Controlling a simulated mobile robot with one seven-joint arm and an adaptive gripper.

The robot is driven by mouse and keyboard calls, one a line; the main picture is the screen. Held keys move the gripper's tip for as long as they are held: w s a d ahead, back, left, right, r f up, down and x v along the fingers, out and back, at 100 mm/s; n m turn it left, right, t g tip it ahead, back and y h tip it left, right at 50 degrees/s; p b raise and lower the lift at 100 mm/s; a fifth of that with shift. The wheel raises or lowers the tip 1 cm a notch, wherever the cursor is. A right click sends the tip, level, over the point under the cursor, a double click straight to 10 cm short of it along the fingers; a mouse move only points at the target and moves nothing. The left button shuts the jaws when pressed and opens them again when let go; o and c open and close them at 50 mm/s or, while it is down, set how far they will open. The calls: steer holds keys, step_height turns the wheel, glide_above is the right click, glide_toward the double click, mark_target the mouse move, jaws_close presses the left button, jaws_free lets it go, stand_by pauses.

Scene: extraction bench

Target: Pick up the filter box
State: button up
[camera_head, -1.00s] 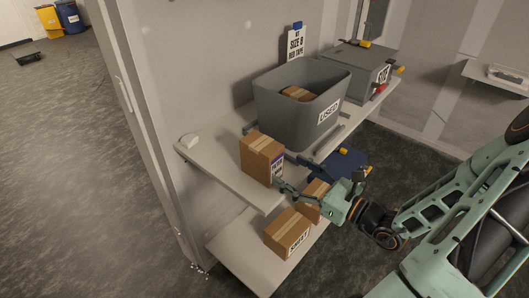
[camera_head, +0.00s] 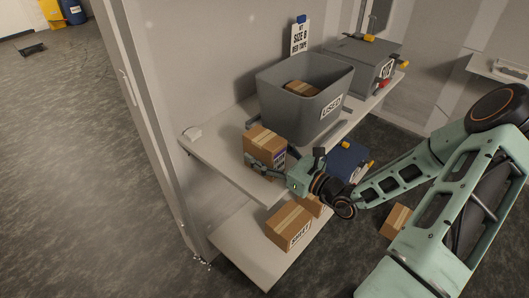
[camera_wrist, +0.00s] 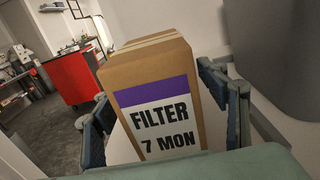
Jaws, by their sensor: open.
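The filter box (camera_head: 264,144) is a brown cardboard box with a strip of lighter tape. It stands upright on the upper shelf (camera_head: 213,152), left of the grey bin. In the wrist view the filter box (camera_wrist: 158,92) shows a white label with a purple band, reading "FILTER 7 MON". My gripper (camera_head: 270,166) is at the box, with its fingers open. In the wrist view my gripper (camera_wrist: 166,115) has one finger on each side of the box. A small gap shows at the right; contact at the left I cannot tell.
A grey bin marked "USED" (camera_head: 292,117) with a box inside stands just right of the filter box. A lidded grey container (camera_head: 357,72) is further back. A "SHEET" box (camera_head: 289,226) sits on the lower shelf.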

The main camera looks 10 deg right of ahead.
steer(key=c, duration=1.3)
steer(key=shift+c, duration=0.4)
steer(key=shift+r, duration=0.2)
